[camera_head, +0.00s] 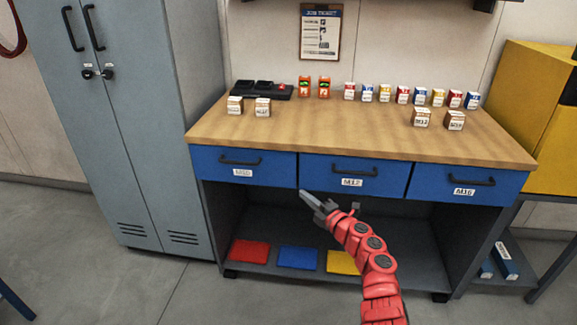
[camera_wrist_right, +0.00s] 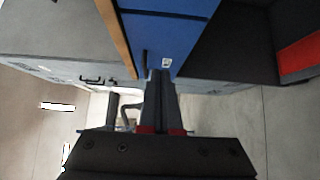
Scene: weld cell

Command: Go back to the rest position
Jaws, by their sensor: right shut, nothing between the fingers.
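My right gripper (camera_head: 312,199) is at the end of the red arm, in front of the workbench, just below the front of the drawers. It is shut and empty. In the right wrist view its two dark fingers (camera_wrist_right: 160,88) lie together, pointing at the blue drawer fronts (camera_wrist_right: 172,35). My left gripper is not in view. The bench has three blue drawers, labelled M10 (camera_head: 243,168), M12 (camera_head: 352,178) and M16 (camera_head: 465,187), and all look closed.
A grey cabinet (camera_head: 130,110) stands left of the bench. The wooden top (camera_head: 330,130) holds small boxes and a dark tray (camera_head: 262,90). Red (camera_head: 250,252), blue (camera_head: 298,259) and yellow (camera_head: 342,262) mats lie on the lower shelf. Yellow equipment (camera_head: 530,110) stands at right. The floor (camera_head: 230,300) in front is clear.

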